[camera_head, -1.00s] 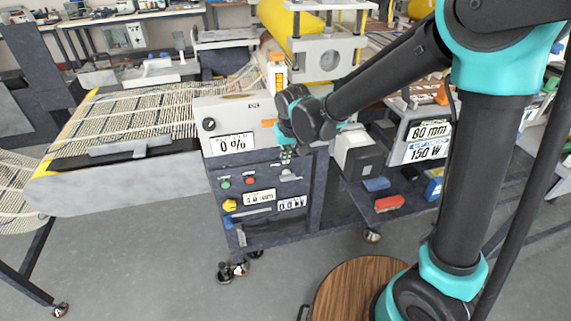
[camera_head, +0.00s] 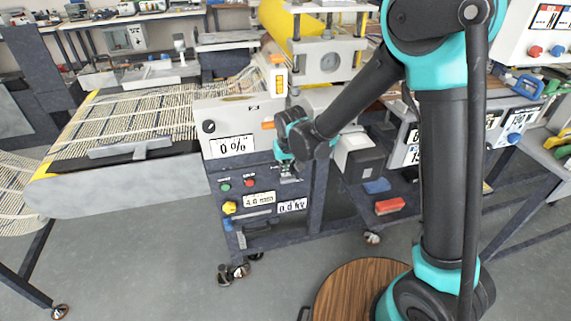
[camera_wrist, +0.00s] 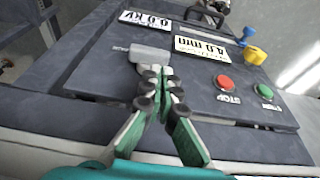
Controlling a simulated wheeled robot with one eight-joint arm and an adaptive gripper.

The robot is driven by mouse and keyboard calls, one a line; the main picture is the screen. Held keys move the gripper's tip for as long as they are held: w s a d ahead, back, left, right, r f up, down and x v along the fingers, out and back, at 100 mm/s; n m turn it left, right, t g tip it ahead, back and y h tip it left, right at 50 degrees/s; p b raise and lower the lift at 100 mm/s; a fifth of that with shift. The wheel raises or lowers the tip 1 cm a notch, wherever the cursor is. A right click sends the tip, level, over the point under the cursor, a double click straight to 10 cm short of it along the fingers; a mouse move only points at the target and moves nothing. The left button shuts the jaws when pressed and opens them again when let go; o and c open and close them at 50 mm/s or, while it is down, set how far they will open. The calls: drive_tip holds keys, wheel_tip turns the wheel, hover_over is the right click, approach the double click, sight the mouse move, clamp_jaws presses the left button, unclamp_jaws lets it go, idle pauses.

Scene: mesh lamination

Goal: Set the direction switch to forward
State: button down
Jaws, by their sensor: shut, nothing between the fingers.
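The direction switch appears to be the grey lever on a light plate (camera_wrist: 150,54) on the dark control panel (camera_wrist: 110,72) in the wrist view. My gripper (camera_wrist: 158,72) is shut and empty, with its fingertips right at the lever's near end. Whether they touch it I cannot tell. The fingers hide part of the lever, and its label is too small to read. In the head view my gripper (camera_head: 288,174) is in front of the upper right of the panel (camera_head: 240,180) and covers most of the switch.
A red button (camera_wrist: 224,82) and a green button (camera_wrist: 265,92) sit right of the switch in the wrist view, with a yellow knob (camera_wrist: 254,55) beyond. Displays (camera_wrist: 146,19) lie behind it.

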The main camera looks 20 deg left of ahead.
sight(284, 179)
drive_tip(key=shift+x, duration=1.55)
